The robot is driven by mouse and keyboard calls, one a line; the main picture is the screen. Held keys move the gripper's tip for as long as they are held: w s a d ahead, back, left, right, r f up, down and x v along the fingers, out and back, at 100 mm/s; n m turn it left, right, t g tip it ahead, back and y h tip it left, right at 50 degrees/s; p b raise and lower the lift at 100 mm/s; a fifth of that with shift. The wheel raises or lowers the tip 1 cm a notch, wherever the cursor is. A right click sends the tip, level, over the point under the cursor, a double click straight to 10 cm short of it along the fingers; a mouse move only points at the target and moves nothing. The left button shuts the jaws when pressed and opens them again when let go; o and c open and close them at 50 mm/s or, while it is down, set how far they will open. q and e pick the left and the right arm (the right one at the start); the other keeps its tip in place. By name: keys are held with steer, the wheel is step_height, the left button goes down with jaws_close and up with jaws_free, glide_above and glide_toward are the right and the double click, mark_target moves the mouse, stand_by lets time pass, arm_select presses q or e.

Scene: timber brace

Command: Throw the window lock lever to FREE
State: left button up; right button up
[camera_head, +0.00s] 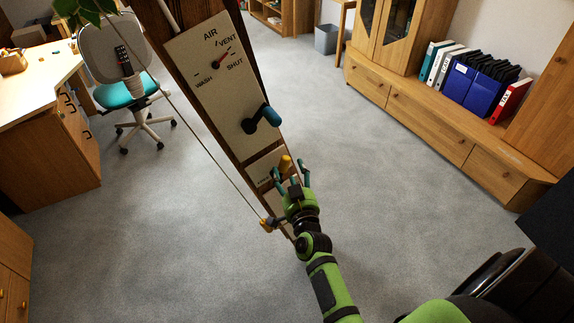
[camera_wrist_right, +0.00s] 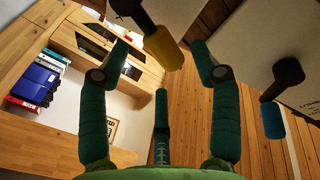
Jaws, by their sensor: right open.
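A lower white panel (camera_head: 262,168) on the leaning timber post carries a yellow-handled lever (camera_head: 285,163); this looks like the window lock lever, but the panel's small lettering is unreadable. The yellow handle also shows in the right wrist view (camera_wrist_right: 163,48), just beyond and between the fingertips. My right gripper (camera_head: 290,175) is at the lower panel, its fingers spread open around the line to the yellow handle; no grip on it is visible. In the wrist view the open fingers (camera_wrist_right: 158,75) hold nothing. My left gripper is not in view.
Above, a larger panel (camera_head: 205,48) has an AIR dial (camera_head: 217,64) and a blue-handled lever (camera_head: 262,118). A blue handle (camera_wrist_right: 272,118) shows right of the fingers in the wrist view. A thin cord runs left of the post to a yellow fitting (camera_head: 268,223).

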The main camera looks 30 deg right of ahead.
mark_target(287, 165)
steer(key=x, duration=0.1)
steer(key=b+x, duration=0.1)
steer(key=x, duration=0.1)
steer(key=shift+w+f, duration=0.2)
steer(key=shift+w, duration=0.1)
steer(key=shift+w+d+r, duration=0.1)
steer(key=shift+w+d, duration=0.05)
steer(key=shift+w, duration=0.1)
jaws_close()
